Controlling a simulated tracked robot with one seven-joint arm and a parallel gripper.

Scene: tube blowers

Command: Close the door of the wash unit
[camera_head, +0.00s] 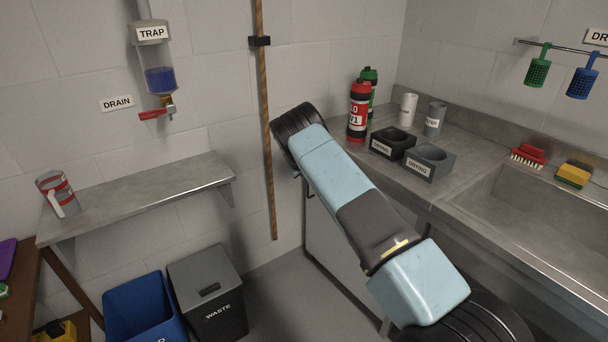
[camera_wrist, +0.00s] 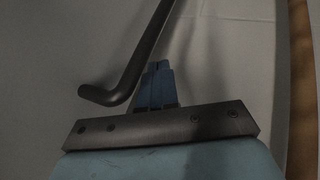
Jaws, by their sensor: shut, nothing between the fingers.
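The wash unit is the steel counter with a sink (camera_head: 530,215) at the right of the head view. A pale front panel (camera_head: 338,245) shows under the counter, partly behind my arm. Whether this is the door, and how far it stands open, I cannot tell. My gripper (camera_wrist: 157,68) shows in the wrist view, its blue fingers together and empty. A dark bent bar (camera_wrist: 132,68), like a handle, runs close to the left of the fingers. I cannot tell whether they touch.
A black waste bin (camera_head: 208,295) and a blue bin (camera_head: 145,310) stand on the floor at left, below a steel shelf (camera_head: 150,190). A wooden pole (camera_head: 265,130) hangs on the wall. Two labelled holders (camera_head: 430,160) and bottles stand on the counter.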

